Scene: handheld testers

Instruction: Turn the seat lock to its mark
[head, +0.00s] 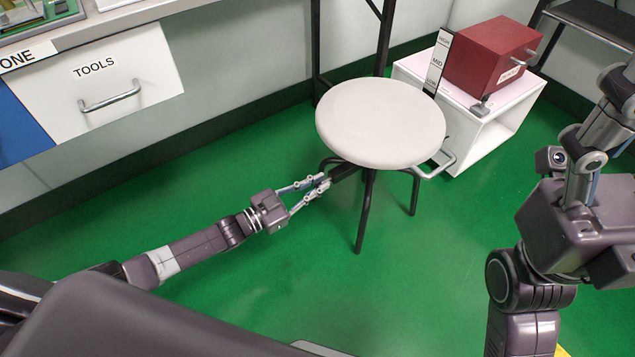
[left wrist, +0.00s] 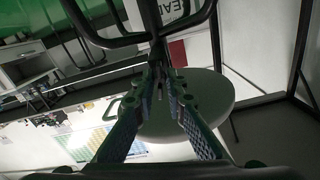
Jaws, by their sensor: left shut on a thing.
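A stool with a round pale seat (head: 380,122) and dark legs stands on the green floor; the seat also shows in the left wrist view (left wrist: 212,95). A short dark lever (head: 345,172) sticks out under the seat's left side, apparently the seat lock. My left gripper (head: 326,183) is shut on its outer end. In the left wrist view the fingers (left wrist: 160,80) meet below the seat, by the dark post and legs. The lock's mark cannot be made out. My right gripper (head: 605,120) is at the right edge, partly cut off, away from the stool.
A TOOLS drawer (head: 105,90) is at left. The floor in front is clear.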

